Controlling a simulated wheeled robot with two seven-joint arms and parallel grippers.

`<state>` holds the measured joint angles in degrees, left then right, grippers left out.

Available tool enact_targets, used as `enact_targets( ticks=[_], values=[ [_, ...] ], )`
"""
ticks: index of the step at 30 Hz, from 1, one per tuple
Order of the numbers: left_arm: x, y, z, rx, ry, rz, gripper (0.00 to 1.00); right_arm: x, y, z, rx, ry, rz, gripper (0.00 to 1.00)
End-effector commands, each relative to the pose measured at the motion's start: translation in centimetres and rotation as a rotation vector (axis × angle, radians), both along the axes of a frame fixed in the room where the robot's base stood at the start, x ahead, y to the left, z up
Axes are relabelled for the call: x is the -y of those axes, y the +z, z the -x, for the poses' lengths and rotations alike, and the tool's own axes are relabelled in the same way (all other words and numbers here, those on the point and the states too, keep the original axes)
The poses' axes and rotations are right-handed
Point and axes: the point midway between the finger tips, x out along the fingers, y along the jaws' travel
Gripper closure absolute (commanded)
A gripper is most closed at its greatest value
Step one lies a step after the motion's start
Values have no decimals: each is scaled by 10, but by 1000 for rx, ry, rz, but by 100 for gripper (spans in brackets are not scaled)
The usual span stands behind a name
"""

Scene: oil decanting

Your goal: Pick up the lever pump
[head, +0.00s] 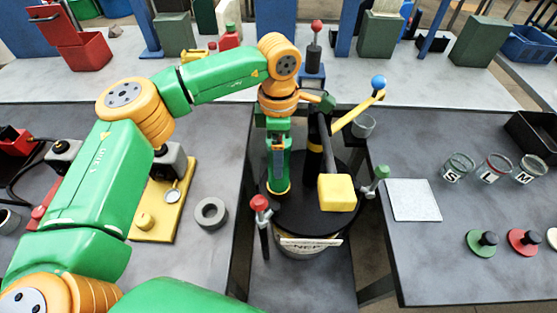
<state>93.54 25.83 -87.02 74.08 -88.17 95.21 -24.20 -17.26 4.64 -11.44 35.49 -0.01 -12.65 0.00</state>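The lever pump (318,150) appears to stand on the black-lidded drum in the centre of the head view. It shows a dark tube with a yellow band, a dark arm ending in a yellow block (337,192), and a yellow lever (358,112) with a blue knob at its upper right. My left arm reaches over from the left, and its orange wrist is above the drum's back left. My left gripper (278,188) points down beside the pump tube, on its left. Its fingers cannot be made out, nor whether they touch the pump. My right gripper is not in view.
The drum (302,247) has a red-knobbed clamp (260,204) and a green-knobbed clamp (376,180) at its rim. A grey ring (210,212) lies on the left bench. The right bench holds a white pad (413,200), several lettered cups and coloured discs with black knobs.

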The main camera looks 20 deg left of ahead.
Motion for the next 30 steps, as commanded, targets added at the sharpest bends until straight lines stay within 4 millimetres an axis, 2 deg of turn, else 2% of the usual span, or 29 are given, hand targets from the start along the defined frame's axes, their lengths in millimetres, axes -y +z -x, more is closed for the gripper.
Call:
enact_targets(
  ticks=[3, 14, 25, 28, 30],
  values=[
    [0, 0, 0, 0, 0, 0, 3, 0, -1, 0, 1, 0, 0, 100],
    [0, 0, 0, 0, 0, 0, 100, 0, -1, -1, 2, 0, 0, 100],
    [0, 4, -1, 3, 0, 0, 100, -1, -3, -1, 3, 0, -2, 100],
    [0, 20, -1, 6, 1, 1, 100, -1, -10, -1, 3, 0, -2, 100],
    [1, 40, -1, 7, 1, 1, 100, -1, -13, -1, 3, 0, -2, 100]
  ],
)
